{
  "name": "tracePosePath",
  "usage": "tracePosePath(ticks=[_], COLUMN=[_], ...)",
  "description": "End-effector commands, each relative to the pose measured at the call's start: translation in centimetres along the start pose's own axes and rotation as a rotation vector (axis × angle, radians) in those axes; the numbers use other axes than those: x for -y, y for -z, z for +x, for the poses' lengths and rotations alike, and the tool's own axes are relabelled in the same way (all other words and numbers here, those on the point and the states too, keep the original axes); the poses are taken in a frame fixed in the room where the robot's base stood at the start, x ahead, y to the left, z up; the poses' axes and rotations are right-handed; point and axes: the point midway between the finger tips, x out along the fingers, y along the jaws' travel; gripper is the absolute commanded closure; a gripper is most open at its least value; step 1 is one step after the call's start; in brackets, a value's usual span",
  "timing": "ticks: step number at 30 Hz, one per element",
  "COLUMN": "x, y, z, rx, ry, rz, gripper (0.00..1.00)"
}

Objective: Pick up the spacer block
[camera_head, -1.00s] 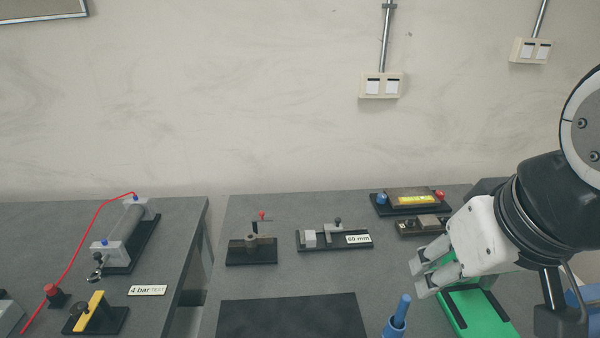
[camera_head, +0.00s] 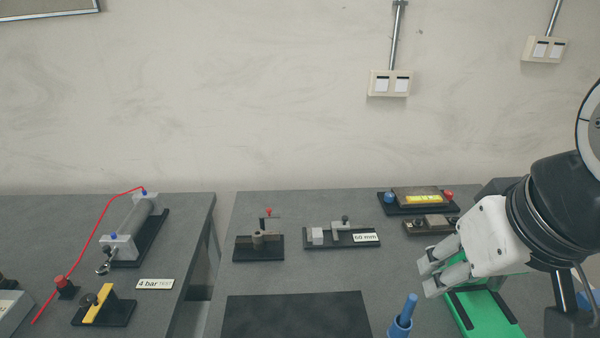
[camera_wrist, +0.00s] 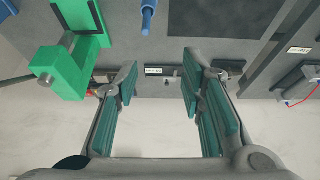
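A small light-grey block (camera_head: 318,236) sits at the left end of a black fixture base (camera_head: 352,243) labelled "60 mm"; it looks like the spacer block, though no label names it. A grey bracket with a dark knob (camera_head: 345,221) stands beside it on the same base. My gripper (camera_head: 432,278) is to the right of this fixture, over the bench near the green fixture, apart from the block. In the wrist view my gripper (camera_wrist: 160,78) is open and empty. The "60 mm" label (camera_wrist: 154,71) shows beyond the gap; the block is not clear there.
A green fixture (camera_head: 484,314) and a blue peg (camera_head: 403,315) are near my gripper. A box with a yellow label (camera_head: 420,198) stands behind. A clamp fixture (camera_head: 258,243) is left of the block. A dark mat (camera_head: 295,315) lies in front. A gap separates the left bench (camera_head: 185,215).

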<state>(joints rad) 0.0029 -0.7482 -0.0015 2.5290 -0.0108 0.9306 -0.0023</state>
Motion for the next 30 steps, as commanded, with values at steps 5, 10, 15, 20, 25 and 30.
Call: tracePosePath(ticks=[5,10,15,20,25,30], x=[0.0,0.0,0.2,0.7,1.7,2.9], y=[0.0,0.0,1.7,6.2,11.6,16.7], z=[0.0,0.0,0.1,0.9,2.9,6.3], rx=[0.0,0.0,0.021,0.077,0.144,0.206], ry=[0.0,0.0,0.007,0.014,0.004,-0.027], rz=[0.0,0.001,0.064,0.246,0.477,0.703], gripper=[0.64,0.53,0.43,0.43,0.43,0.43])
